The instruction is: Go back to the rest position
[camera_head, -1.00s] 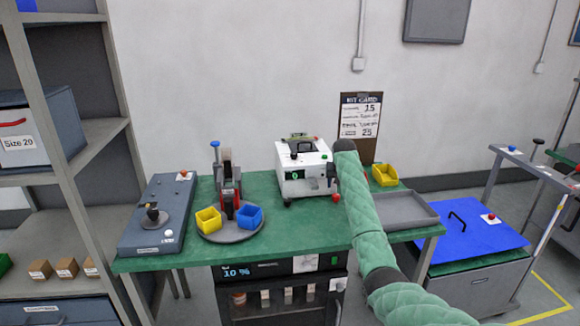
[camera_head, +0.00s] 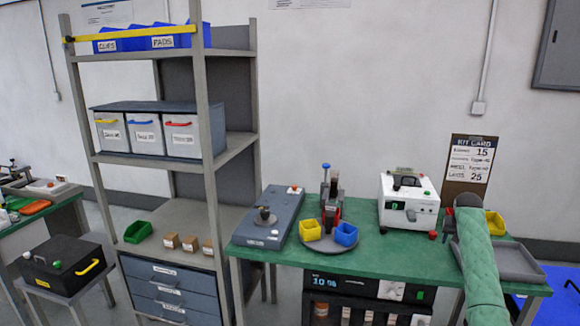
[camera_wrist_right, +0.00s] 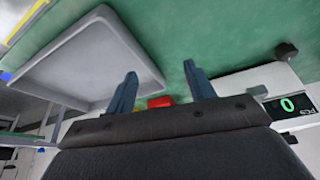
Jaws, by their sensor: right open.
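My right gripper (camera_wrist_right: 161,85) shows in the right wrist view as two dark blue fingers, apart with nothing held between them. A small red part (camera_wrist_right: 159,102) shows behind the gap; I cannot tell what it belongs to. In the head view my green-sleeved right arm rises from the lower right over the green workbench (camera_head: 390,262), its dark end near the kit card (camera_head: 470,160). The white tester (camera_head: 408,205) with a green readout stands left of it. The fingers are hard to make out there. My left gripper is out of view.
A grey tray (camera_head: 515,262) lies on the bench's right end, with a yellow bin (camera_head: 494,222) behind it. A round plate with yellow (camera_head: 310,230) and blue (camera_head: 346,234) bins sits mid-bench. A tall shelf (camera_head: 200,110) stands left, and a black box (camera_head: 62,262) farther left.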

